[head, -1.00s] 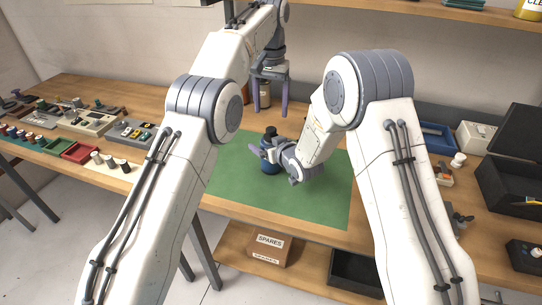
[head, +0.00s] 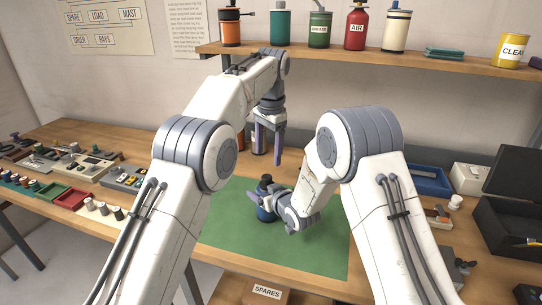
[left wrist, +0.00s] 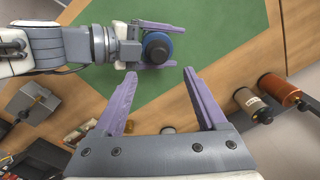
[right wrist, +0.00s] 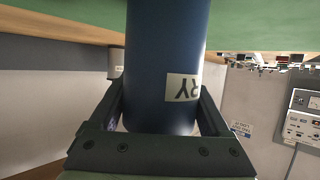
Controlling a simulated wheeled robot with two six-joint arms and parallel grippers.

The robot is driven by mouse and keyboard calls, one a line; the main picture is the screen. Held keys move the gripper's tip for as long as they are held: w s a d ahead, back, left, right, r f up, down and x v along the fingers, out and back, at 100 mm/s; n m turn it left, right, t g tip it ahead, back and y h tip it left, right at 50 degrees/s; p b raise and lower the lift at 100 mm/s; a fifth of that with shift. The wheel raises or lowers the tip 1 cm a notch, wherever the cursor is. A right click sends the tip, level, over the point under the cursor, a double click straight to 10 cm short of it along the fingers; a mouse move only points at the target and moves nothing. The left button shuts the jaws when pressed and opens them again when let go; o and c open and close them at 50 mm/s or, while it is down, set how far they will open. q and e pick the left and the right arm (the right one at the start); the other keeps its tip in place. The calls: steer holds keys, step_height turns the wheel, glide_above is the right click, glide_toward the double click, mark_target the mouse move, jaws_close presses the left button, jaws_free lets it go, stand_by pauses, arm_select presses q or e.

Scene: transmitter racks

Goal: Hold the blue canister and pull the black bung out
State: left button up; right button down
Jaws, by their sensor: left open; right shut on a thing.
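The blue canister (head: 265,213) is upright over the green mat; I cannot tell whether its base touches it. Its black bung (head: 265,182) is in the top, and shows from above in the left wrist view (left wrist: 157,48). My right gripper (head: 259,203) is shut around the canister's side, one finger on each side. The right wrist view shows the blue wall (right wrist: 165,55) between those fingers, with part of a white label. My left gripper (head: 266,152) is open and empty, pointing down, above and behind the canister. In the left wrist view its fingertips (left wrist: 160,76) are apart from the bung.
The green mat (head: 225,230) is otherwise clear. Behind it stand an orange canister (left wrist: 283,91) and a pale one (left wrist: 257,106). Trays and small parts line the bench at left. A blue tray (head: 428,180) and black case (head: 510,200) are at right. A shelf (head: 350,62) holds several canisters.

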mark_target(266, 176)
arm_select(q)
steer(key=s+r+m+t, duration=0.3)
steer(key=s+m, duration=0.1)
steer(key=m, duration=1.9)
steer(key=shift+t+y, duration=0.3)
steer(key=shift+y, duration=0.1)
steer(key=x, duration=1.1)
steer(key=shift+d+f, duration=0.35)
jaws_close()
steer(key=shift+r, duration=0.25)
